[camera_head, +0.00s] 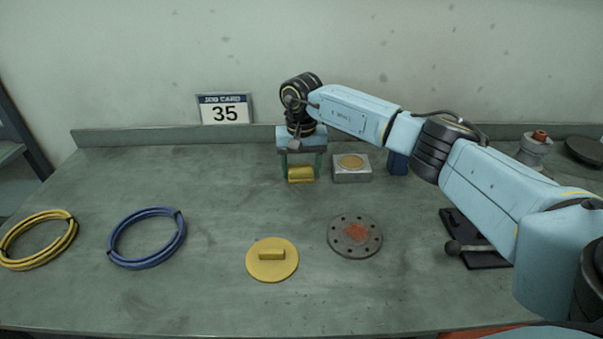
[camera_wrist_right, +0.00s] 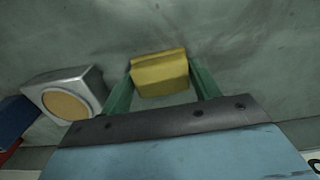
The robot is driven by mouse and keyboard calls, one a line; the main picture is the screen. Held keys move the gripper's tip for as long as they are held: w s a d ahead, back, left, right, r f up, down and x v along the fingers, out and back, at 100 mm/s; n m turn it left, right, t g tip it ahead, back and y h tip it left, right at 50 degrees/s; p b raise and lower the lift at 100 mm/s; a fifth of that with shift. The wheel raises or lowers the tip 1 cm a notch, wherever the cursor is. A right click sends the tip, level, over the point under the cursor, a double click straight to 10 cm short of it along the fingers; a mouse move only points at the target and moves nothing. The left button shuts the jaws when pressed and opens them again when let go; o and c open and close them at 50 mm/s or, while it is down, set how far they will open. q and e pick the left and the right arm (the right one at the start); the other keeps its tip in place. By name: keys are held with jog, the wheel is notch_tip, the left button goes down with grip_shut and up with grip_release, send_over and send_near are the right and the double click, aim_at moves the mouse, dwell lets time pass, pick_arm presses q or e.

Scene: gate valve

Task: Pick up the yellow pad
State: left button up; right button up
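The yellow pad (camera_head: 301,174) is a small block at the back middle of the table. My right gripper (camera_head: 301,172) reaches down over it, with its green fingers spread to the pad's left and right sides. In the right wrist view the pad (camera_wrist_right: 160,74) sits between the two fingertips (camera_wrist_right: 161,80), close to both. I cannot tell whether the fingers press on it or whether it rests on the table. My left gripper is not in view.
A metal block with a tan disc (camera_head: 351,168) stands just right of the pad. A blue item (camera_head: 398,163) is beyond it. A yellow round plate with a bar (camera_head: 272,268), a rusty flange (camera_head: 355,236), and blue (camera_head: 147,262) and yellow (camera_head: 38,263) coils lie in front.

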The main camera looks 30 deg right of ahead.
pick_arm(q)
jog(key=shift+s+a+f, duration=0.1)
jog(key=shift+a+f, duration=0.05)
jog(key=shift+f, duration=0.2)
pick_arm(e)
jog(key=shift+f, duration=0.3)
jog(key=c, duration=0.5)
jog(key=shift+c, duration=0.2)
